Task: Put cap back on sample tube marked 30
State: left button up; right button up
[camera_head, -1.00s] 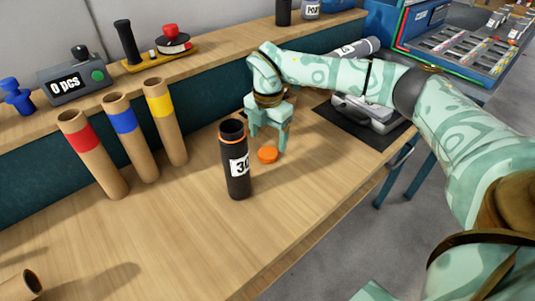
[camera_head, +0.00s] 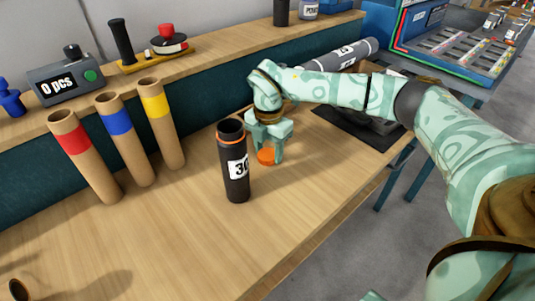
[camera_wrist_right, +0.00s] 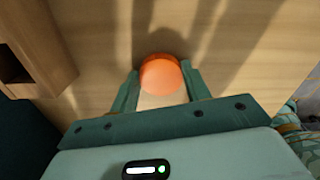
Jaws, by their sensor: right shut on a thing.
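The dark tube marked 30 (camera_head: 235,165) stands upright on the bench in the head view, its top open with an orange ring near the rim. The orange cap (camera_head: 266,156) is just right of the tube, low at the bench surface. My right gripper (camera_head: 267,155) points down and is shut on the cap. In the right wrist view the orange cap (camera_wrist_right: 162,75) sits between the two fingertips (camera_wrist_right: 160,84). I cannot tell whether the cap still touches the wood. My left gripper is not in view.
Cardboard tubes with red (camera_head: 85,155), blue (camera_head: 125,138) and yellow (camera_head: 162,122) bands stand to the left. A counter box reading 0 pcs (camera_head: 65,82) is on the raised shelf. A grey roll (camera_head: 342,55) lies behind my right arm. The bench front is mostly clear.

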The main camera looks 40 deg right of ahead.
aim_at(268, 153)
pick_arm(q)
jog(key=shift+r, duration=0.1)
pick_arm(e)
jog(key=shift+r, duration=0.15)
jog(key=shift+r+p, duration=0.3)
notch_tip(268, 153, up, 2)
jog(key=shift+r+p, duration=0.2)
jog(key=shift+p, duration=0.5)
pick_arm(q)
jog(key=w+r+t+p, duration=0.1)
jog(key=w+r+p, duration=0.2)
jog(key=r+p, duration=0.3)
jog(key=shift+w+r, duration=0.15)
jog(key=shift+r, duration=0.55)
pick_arm(e)
jog(key=s+a+r, duration=0.5)
jog(key=s+r, duration=0.4)
jog(key=s, duration=0.4)
jog(key=shift+r, duration=0.35)
